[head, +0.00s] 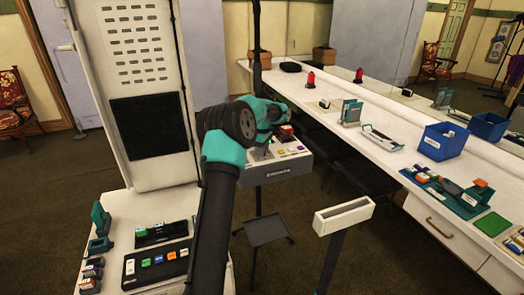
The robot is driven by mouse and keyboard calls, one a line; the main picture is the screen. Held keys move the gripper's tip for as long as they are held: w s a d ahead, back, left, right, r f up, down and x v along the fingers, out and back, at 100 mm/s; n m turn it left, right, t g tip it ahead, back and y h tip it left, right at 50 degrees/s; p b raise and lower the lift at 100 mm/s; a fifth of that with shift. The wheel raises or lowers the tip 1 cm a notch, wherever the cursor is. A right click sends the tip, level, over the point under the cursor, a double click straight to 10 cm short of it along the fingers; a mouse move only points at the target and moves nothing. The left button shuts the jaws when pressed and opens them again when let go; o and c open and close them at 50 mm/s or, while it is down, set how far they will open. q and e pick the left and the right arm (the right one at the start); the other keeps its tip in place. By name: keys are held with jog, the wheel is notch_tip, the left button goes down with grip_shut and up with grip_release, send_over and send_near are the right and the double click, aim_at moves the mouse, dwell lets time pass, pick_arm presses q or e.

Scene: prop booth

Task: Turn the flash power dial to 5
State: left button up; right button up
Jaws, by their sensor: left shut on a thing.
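The flash power unit is a grey box (300,165) with a pale top panel, on a stand in the middle of the head view. Small coloured buttons, yellow and purple among them, show on the panel's right part. My left gripper (262,153) is over the panel's left part, shut on what appears to be the dial, with its fingertips down at the panel. The gripper and wrist hide the dial, so its pointer and number cannot be read. A small red-and-dark item (285,131) stands at the back of the panel. My right gripper is not in view.
A long white counter (400,150) on the right holds a blue bin (441,141), teal devices and small items. A white-topped post (343,215) stands right of my arm. A black button box (157,263) lies on the left table. A small dark tray (267,230) is below the unit.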

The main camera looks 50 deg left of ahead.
pick_arm(q)
jog(key=o, duration=0.9)
jog(key=shift+r, duration=0.15)
notch_tip(320, 180, up, 17)
jog(key=shift+r, duration=0.1)
dwell(0.8)
notch_tip(320, 180, down, 15)
jog(key=shift+r, duration=0.1)
dwell(0.6)
jog(key=shift+r, duration=0.1)
